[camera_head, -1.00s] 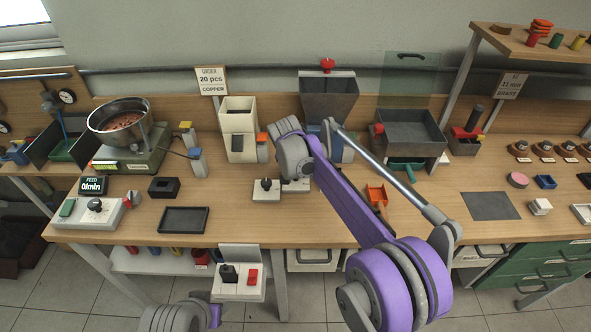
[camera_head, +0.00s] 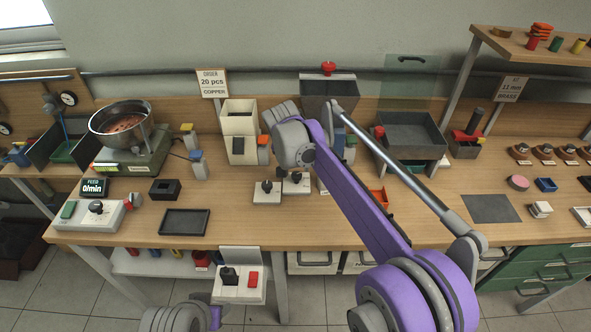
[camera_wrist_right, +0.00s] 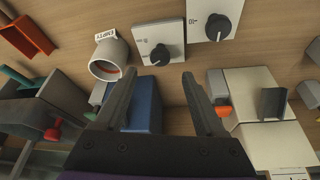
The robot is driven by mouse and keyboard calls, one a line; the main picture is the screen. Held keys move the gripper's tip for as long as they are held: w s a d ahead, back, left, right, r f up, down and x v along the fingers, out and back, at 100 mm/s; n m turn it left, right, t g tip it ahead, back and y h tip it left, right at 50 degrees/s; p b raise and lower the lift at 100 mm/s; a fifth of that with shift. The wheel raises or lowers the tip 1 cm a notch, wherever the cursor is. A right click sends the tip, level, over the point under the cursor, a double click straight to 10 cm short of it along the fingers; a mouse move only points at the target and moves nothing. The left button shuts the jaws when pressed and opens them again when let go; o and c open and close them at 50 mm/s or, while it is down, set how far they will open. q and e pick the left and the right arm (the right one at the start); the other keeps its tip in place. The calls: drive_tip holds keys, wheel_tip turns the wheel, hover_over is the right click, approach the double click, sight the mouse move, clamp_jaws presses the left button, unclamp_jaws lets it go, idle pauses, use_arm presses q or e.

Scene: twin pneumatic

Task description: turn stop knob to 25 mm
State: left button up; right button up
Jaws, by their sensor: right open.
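Two black knobs on pale plates stand mid-bench: the left knob (camera_head: 267,186) and the right knob (camera_head: 296,177). In the right wrist view one knob (camera_wrist_right: 160,54) lies just beyond my fingertips, on a white plate, and the other knob (camera_wrist_right: 218,20) is farther up and right. Both have scale marks too small to read, so I cannot tell which is the stop knob or its setting. My right gripper (camera_wrist_right: 158,74) is open and empty, apart from both knobs. In the head view its fingers are hidden behind my arm. My left gripper is out of view.
A grey cup (camera_wrist_right: 109,60) with an "EMPTY" tag sits beside the nearer knob. A blue block (camera_wrist_right: 146,106) lies under the fingers. A cream hopper (camera_head: 239,123) and grey hopper (camera_head: 329,92) stand behind. A black tray (camera_head: 184,222) lies left; bare bench is around it.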

drive_tip(key=v, duration=0.4)
drive_tip(key=shift+s+r, duration=0.1)
drive_tip(key=shift+d, duration=0.1)
drive_tip(key=s+d+n, duration=0.1)
drive_tip(key=s+d, duration=1.1)
drive_tip(key=s, duration=0.2)
drive_tip(key=s+d+f, duration=0.2)
drive_tip(key=s+f, duration=0.1)
drive_tip(key=s, duration=0.3)
drive_tip(key=s+d+f+n+p, duration=0.1)
drive_tip(key=s+d+f, duration=0.1)
drive_tip(key=s, duration=0.5)
drive_tip(key=s+d+f+n+t+y, duration=0.1)
drive_tip(key=s+d+f, duration=0.1)
drive_tip(key=s+f, duration=0.2)
drive_tip(key=s, duration=0.3)
drive_tip(key=shift+s+d+f+p, duration=0.2)
drive_tip(key=shift+d+f+p, duration=0.1)
drive_tip(key=shift+p, duration=0.05)
